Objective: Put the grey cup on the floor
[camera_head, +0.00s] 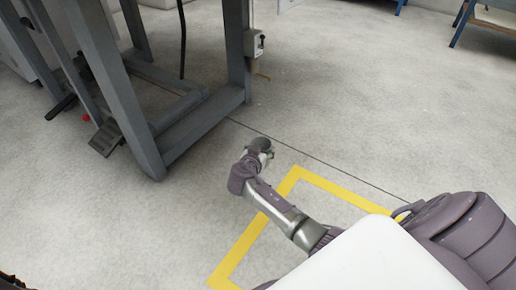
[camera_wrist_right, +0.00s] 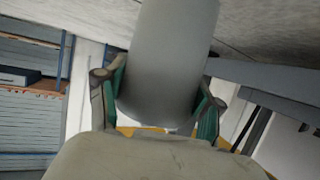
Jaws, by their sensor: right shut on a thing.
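My right gripper (camera_head: 264,150) is stretched out low over the floor, near the corner of the yellow floor marking. In the right wrist view, its two green-padded fingers are shut on the grey cup (camera_wrist_right: 170,62), one on each side. The cup is a plain, smooth grey cylinder that runs out of the top of that view, so its far end is hidden. In the head view the cup is too small and covered to make out clearly. I cannot tell whether it touches the floor (camera_head: 330,110). My left gripper is not in view.
A grey metal machine frame (camera_head: 128,115) with a pedal (camera_head: 105,138) stands at the upper left, its legs close to the gripper. A yellow floor line (camera_head: 240,248) runs under my arm. Blue-legged tables (camera_head: 463,24) stand far at the upper right. The floor to the right is clear.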

